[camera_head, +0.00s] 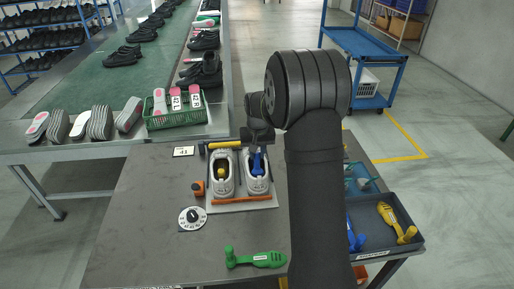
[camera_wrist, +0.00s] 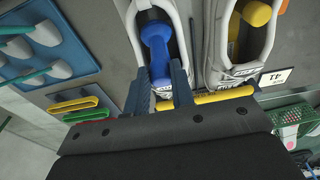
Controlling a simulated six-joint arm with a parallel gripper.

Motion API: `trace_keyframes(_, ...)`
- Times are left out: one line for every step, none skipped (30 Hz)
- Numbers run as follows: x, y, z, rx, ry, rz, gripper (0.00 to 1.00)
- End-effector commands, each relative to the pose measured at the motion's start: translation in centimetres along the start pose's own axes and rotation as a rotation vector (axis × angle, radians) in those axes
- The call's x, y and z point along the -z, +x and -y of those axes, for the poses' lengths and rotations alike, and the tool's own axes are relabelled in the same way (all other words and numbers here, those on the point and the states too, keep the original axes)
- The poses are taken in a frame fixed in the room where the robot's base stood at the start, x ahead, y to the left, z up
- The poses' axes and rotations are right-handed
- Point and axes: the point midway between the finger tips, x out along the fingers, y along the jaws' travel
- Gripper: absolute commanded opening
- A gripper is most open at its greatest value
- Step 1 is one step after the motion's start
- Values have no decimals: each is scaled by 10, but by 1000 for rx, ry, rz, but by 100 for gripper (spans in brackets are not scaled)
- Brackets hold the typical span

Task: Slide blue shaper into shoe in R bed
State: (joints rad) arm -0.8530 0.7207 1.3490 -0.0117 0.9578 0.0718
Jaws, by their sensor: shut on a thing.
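Two white shoes lie side by side on a pale plate (camera_head: 262,205). My gripper (camera_wrist: 158,92) is shut on the blue shaper (camera_wrist: 155,38), with its fingers on either side of the rear end. The shaper lies within the opening of the right shoe (camera_head: 262,186), which is on the left in the wrist view (camera_wrist: 181,60). It also shows blue in the head view (camera_head: 257,162). How deep its front sits is unclear. The left shoe (camera_head: 216,186) has a yellow shaper (camera_wrist: 257,14) in it. My arm hides part of the gripper in the head view.
A yellow bar (camera_head: 224,144) runs across the heel end and an orange bar (camera_head: 242,199) across the toe end. A dial (camera_head: 192,218) and green shaper (camera_head: 255,260) lie nearer. A dark tray (camera_head: 412,249) with shapers stands right. A green basket (camera_head: 176,121) is behind.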

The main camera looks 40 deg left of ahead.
Motion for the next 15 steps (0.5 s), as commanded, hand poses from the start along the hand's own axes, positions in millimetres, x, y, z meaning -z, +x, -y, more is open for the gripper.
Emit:
trace_keyframes(-3,3,0,0,0,-18,8)
trace_keyframes(-4,5,0,-1,0,-29,8)
trace_keyframes(-5,7,0,-1,0,-44,8)
trace_keyframes(-6,9,0,-1,0,-55,8)
trace_keyframes(-7,11,0,-1,-1,-67,8)
trace_keyframes(-9,14,0,-1,-1,-81,8)
trace_keyframes(-10,15,0,-1,-1,-92,8)
trace_keyframes(-11,17,0,-1,-1,-104,8)
trace_keyframes(-13,19,0,-1,-1,-119,8)
trace_keyframes(-14,21,0,-1,-1,-129,8)
trace_keyframes(-15,23,0,-2,-1,-140,8)
trace_keyframes(-16,25,0,-2,0,-155,8)
trace_keyframes(-17,27,0,-2,0,-164,8)
trace_keyframes(-18,28,0,-2,1,-173,8)
trace_keyframes(-18,30,0,-2,1,-186,8)
